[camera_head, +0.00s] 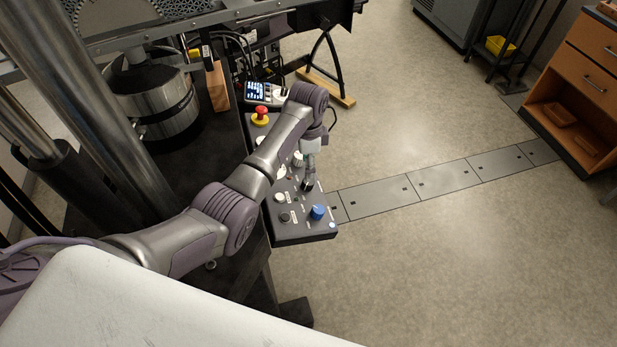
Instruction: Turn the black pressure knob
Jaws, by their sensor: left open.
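The dark control panel (300,232) stands at the edge of the black machine bench. It carries a blue knob (317,212), several pale knobs, and a red emergency button (261,112) on a yellow base. A small black knob (285,217) shows near the panel's lower left. My left arm reaches across the panel from the left. My left gripper (309,182) points down over the panel's right half, up from the blue knob, and is open. Dark shapes merge at its fingertips, so I cannot tell whether it touches a black knob there. My right gripper is not in view.
A small display box (258,92) stands behind the panel. A steel cylinder (155,103) and thick metal columns fill the left. An orange drawer cabinet (585,75) stands at the right. The floor right of the panel is clear, crossed by a strip of dark plates (440,180).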

